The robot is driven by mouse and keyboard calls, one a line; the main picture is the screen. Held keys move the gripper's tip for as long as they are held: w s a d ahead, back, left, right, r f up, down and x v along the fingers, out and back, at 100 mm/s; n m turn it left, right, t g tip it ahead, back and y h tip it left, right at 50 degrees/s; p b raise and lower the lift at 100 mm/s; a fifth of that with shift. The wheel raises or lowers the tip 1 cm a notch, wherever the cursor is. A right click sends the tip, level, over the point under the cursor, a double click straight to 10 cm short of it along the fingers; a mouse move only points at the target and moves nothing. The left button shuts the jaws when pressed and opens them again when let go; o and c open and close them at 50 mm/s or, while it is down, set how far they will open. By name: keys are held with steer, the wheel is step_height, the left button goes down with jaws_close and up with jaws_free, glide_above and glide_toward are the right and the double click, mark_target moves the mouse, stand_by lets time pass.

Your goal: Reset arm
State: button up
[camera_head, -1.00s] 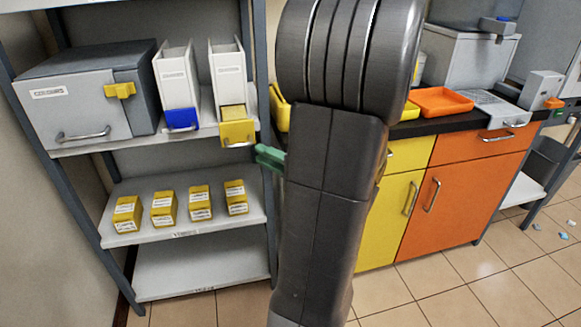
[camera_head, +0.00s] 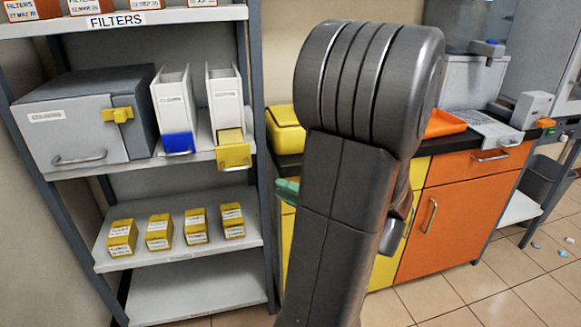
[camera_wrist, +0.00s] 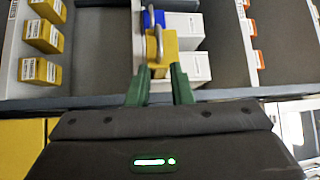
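My arm (camera_head: 335,200) stands upright in the middle of the head view and hides part of the counter. My gripper (camera_wrist: 158,82) shows two green fingers apart with nothing held between them. In the head view only a bit of green finger shows left of my arm. In the wrist view, the yellow-fronted dispenser (camera_wrist: 162,50) lies beyond the fingertips, and the blue-fronted dispenser (camera_wrist: 153,18) is past it. In the head view, the yellow-fronted dispenser (camera_head: 233,150) and the blue-fronted one (camera_head: 178,143) stand on the middle shelf. My gripper appears clear of both.
A grey cabinet (camera_head: 75,125) with a yellow latch stands at the shelf's left. Several yellow boxes (camera_head: 159,232) sit on the shelf below. A yellow bin (camera_head: 285,130) and an orange tray (camera_head: 443,123) are on the counter. Floor is free at right, with small scraps.

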mark_target(239, 170)
steer(key=x, duration=1.3)
steer(key=shift+w+a, duration=0.1)
steer(key=shift+a, duration=0.2)
